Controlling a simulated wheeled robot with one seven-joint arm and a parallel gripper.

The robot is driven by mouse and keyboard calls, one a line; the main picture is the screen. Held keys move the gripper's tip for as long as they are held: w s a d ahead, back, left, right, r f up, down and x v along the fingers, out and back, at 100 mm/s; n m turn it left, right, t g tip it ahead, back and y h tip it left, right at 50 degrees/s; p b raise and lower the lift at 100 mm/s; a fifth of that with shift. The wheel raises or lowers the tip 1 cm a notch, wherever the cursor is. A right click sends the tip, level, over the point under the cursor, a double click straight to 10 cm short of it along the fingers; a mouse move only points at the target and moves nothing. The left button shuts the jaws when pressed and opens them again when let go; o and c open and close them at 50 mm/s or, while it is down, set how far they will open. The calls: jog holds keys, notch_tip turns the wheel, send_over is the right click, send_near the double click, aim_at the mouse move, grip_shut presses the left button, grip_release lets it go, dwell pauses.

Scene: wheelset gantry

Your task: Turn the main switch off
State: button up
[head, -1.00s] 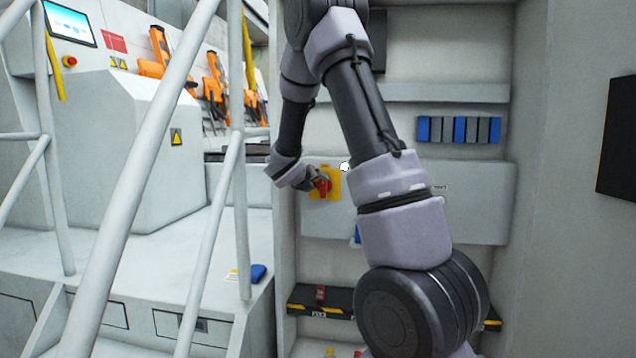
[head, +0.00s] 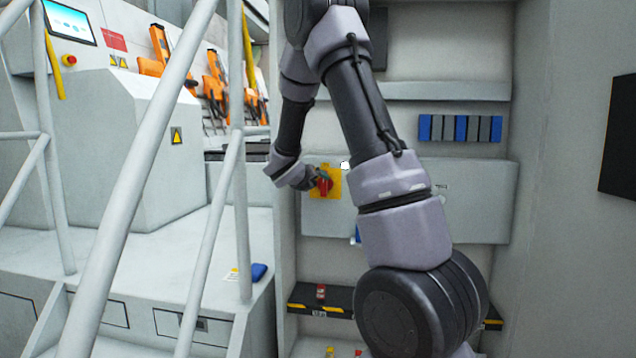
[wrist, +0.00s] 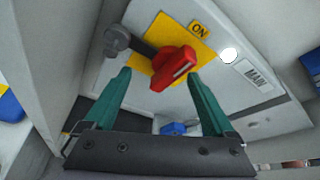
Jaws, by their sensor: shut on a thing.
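The main switch is a red rotary handle (wrist: 175,68) on a yellow plate (wrist: 160,31), with an ON tag (wrist: 199,30) at the plate's edge and a MAIN label (wrist: 257,75) beside it. In the head view the red handle (head: 325,185) and yellow plate (head: 334,190) are on the grey panel, left of my arm. My gripper (wrist: 160,76) is shut on the red handle, with a green finger on either side of it. In the head view my gripper (head: 317,178) partly covers the switch. The handle's exact angle is hard to tell.
A round white lamp (wrist: 228,55) sits near the plate. A grey knobbed rod (wrist: 118,40) sticks out beside it. Blue and grey blocks (head: 460,129) are higher right. A black shelf (head: 330,302) lies below. White railings (head: 150,150) stand at left.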

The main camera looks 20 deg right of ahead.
jog(key=shift+s+d, duration=0.2)
jog(key=shift+s, duration=0.05)
jog(key=s+d+v, duration=0.1)
jog(key=v, duration=0.9)
jog(key=shift+s+r, duration=0.2)
dwell(0.5)
jog(key=shift+a, duration=0.2)
jog(key=v, duration=1)
jog(key=shift+s+a, duration=0.2)
jog(key=shift+s, duration=0.1)
